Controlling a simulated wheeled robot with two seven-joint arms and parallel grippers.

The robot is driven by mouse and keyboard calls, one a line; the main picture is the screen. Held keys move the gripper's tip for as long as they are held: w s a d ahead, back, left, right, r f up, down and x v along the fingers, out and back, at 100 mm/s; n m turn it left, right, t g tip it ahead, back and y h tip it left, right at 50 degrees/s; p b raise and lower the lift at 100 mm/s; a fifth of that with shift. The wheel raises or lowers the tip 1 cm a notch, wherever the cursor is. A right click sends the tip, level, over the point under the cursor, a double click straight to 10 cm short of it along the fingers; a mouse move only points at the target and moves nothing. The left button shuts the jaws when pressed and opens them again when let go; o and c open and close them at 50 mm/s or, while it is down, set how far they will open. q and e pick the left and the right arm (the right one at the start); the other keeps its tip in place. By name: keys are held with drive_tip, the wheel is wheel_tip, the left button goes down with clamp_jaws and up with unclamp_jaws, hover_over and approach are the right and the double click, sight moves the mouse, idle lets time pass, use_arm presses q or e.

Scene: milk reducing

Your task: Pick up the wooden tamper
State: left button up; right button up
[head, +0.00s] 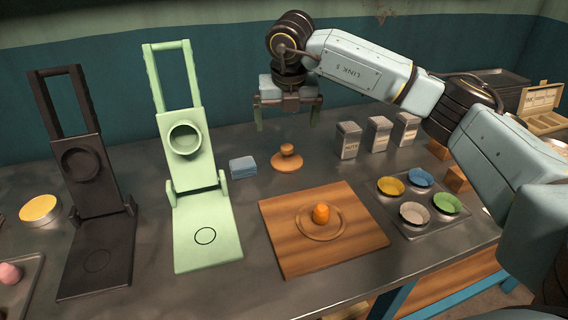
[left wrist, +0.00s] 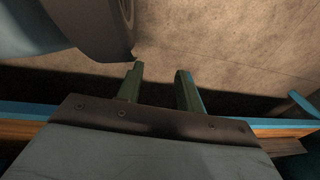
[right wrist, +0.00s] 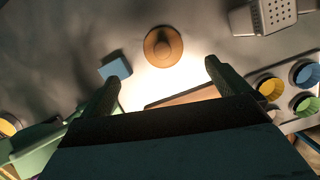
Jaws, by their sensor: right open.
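The wooden tamper (head: 287,159) stands on the metal table, with a round knob on top of a wide flat disc. It also shows in the right wrist view (right wrist: 163,47), seen from above. My right gripper (head: 288,120) is open and empty, above the tamper in the head view, with its fingers pointing down. In the right wrist view the tamper lies beyond and between the two fingertips (right wrist: 160,75), apart from them. My left gripper (left wrist: 160,82) shows only in the left wrist view, open and empty over the floor by the table's edge.
A blue block (head: 243,167) sits left of the tamper. A wooden board (head: 285,255) with an orange piece (head: 321,213) lies in front. Metal graters (head: 348,141) stand to the right, near a tray of coloured cups (head: 408,232). A green press (head: 205,240) and a dark press (head: 98,255) stand left.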

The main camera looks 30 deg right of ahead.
sight(287, 146)
drive_tip(key=b+x, duration=0.1)
drive_tip(key=x, duration=0.6)
drive_tip(key=shift+s, duration=0.1)
drive_tip(key=b+x, duration=0.1)
drive_tip(key=x, duration=0.3)
drive_tip(key=shift+d+f, duration=0.15)
drive_tip(key=shift+f, duration=0.25)
use_arm(q)
drive_tip(key=w+r, duration=0.3)
drive_tip(key=w, duration=0.2)
drive_tip(key=shift+w+d, duration=0.2)
drive_tip(key=shift+d, duration=0.25)
use_arm(e)
drive_tip(key=shift+r, duration=0.1)
drive_tip(key=c, duration=1)
